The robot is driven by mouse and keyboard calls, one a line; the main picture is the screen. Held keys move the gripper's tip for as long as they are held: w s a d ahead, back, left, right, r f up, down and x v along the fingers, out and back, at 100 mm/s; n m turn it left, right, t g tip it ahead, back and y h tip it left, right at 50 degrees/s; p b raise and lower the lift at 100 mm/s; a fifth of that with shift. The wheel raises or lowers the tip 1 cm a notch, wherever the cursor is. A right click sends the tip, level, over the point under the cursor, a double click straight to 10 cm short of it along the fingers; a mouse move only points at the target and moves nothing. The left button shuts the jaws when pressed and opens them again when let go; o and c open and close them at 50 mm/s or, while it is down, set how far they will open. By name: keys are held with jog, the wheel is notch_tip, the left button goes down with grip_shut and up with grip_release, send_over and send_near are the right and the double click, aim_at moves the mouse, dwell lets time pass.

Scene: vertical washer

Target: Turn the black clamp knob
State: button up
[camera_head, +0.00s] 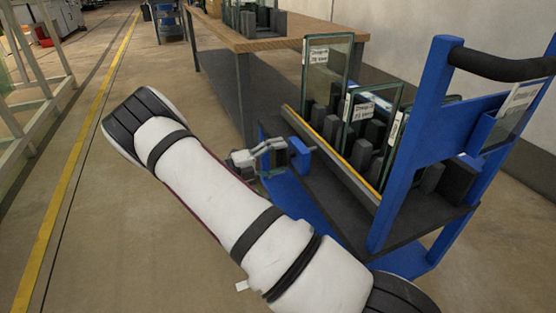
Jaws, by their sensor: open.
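My gripper (276,158) shows small and grey just past the right side of my white arm, in the middle of the view. Its fingers are open and point right, toward a small blue block (299,156) with a thin rod on the near end of the blue cart (392,200). The fingers are close to the block; I cannot tell whether they touch it. I cannot make out the black clamp knob; it is hidden or too small to tell. My arm covers much of the lower middle of the view.
The cart carries upright glass panes (327,72) with paper labels, among black slotted supports. Its black handle (500,66) is at the upper right. A wooden-topped table (270,43) stands behind. The floor is clear left of my arm, with a yellow line (82,150).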

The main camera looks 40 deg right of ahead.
jog(key=c, duration=1.2)
jog(key=shift+o, duration=0.2)
